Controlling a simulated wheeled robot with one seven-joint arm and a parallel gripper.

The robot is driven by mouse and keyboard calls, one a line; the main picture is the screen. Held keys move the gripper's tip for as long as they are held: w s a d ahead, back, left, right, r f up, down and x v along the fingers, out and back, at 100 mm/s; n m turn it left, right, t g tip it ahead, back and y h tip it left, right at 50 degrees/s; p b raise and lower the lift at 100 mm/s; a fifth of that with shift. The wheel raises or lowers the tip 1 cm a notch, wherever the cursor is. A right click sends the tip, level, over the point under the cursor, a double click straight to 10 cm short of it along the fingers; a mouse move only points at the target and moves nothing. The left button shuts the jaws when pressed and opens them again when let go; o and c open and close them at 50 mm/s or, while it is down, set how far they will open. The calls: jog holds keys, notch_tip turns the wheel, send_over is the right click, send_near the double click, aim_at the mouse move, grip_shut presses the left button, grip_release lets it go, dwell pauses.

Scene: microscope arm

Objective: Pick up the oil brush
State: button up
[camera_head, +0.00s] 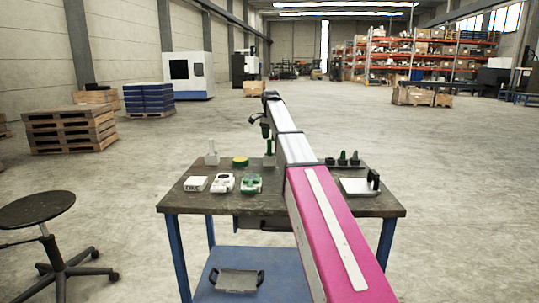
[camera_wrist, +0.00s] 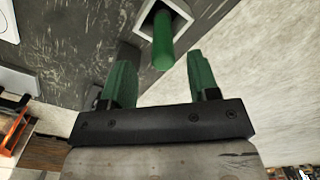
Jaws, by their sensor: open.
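A green rod-like handle, apparently the oil brush (camera_wrist: 163,45), stands in a pale square holder (camera_wrist: 181,17) in the wrist view. The holder (camera_head: 269,161) also shows at the back of the table in the head view. My gripper (camera_wrist: 161,68) is open, with one green finger on each side of the handle in the picture and visible gaps on both sides. In the head view my gripper (camera_head: 265,129) hangs just above the holder, pointing down. The brush's lower end is hidden in the holder, and the depth between fingertips and handle is hard to tell.
The dark table (camera_head: 225,203) carries a yellow-green round thing (camera_head: 240,162), another pale holder (camera_head: 211,158), several white and green parts in front, and a white stand (camera_head: 361,186) at right. My arm hides the table's middle. A stool (camera_head: 37,209) stands left.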

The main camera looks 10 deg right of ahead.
aim_at(269, 147)
jog(key=shift+w+a+f, duration=0.1)
jog(key=shift+f, duration=1.35)
jog(key=shift+a+f, duration=0.1)
jog(key=shift+f, duration=1.3)
jog(key=c, duration=1)
